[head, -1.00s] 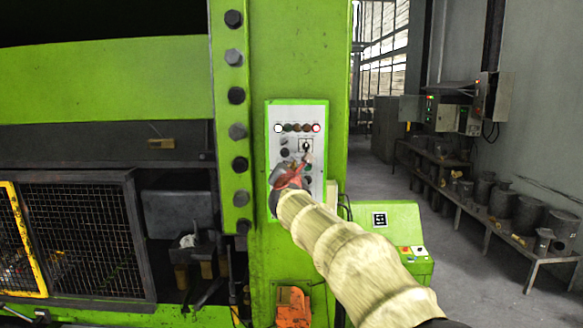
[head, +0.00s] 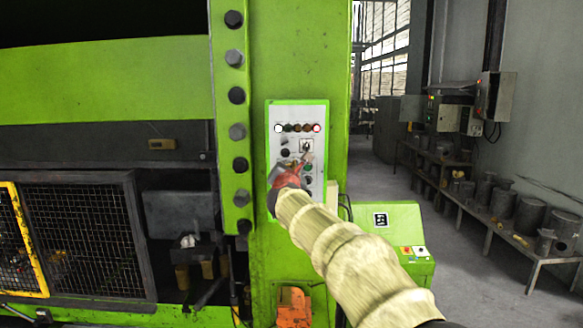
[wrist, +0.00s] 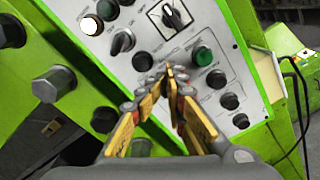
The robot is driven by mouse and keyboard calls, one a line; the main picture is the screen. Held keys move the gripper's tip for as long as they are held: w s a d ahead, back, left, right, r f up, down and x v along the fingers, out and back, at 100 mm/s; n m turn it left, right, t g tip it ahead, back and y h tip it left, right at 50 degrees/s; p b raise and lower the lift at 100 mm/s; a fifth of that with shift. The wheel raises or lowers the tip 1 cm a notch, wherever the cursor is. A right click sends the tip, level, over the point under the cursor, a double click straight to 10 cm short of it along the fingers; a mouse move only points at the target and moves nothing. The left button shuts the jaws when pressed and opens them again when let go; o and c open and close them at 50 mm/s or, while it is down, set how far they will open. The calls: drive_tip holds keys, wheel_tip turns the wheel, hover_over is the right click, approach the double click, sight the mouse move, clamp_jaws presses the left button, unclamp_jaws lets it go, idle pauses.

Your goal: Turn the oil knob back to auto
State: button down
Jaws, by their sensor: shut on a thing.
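The press's control panel (head: 297,112) is a pale plate with buttons and knobs on the green column; it also fills much of the wrist view (wrist: 187,45). My gripper (head: 307,158) reaches it from the lower right in the head view. In the wrist view its yellow fingers (wrist: 168,74) come together at the panel, shut on the oil knob, which the fingertips hide almost wholly. Its pointer direction cannot be read. Just above the fingertips is a black selector (wrist: 173,15) on a white square plate. A green button (wrist: 203,56) is to their right.
Black knobs (wrist: 122,42) and a lit white lamp (wrist: 91,25) stand left of the fingers. Large bolts (head: 238,131) run down the column's left side. A green console (head: 400,225) stands at the lower right, with open floor beyond it.

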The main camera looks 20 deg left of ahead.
drive_tip(key=shift+s+a+f+b, duration=0.25)
drive_tip(key=shift+a+f+b, duration=0.2)
drive_tip(key=shift+a, duration=0.25)
idle(1.2)
drive_tip(key=shift+d+f+b, duration=0.1)
drive_tip(key=shift+d+b, duration=0.2)
drive_tip(key=shift+d, duration=0.25)
drive_tip(key=r+b+v, duration=0.1)
drive_tip(key=b+v, duration=0.3)
drive_tip(key=v, duration=0.4)
drive_tip(key=shift+d, duration=0.25)
idle(0.4)
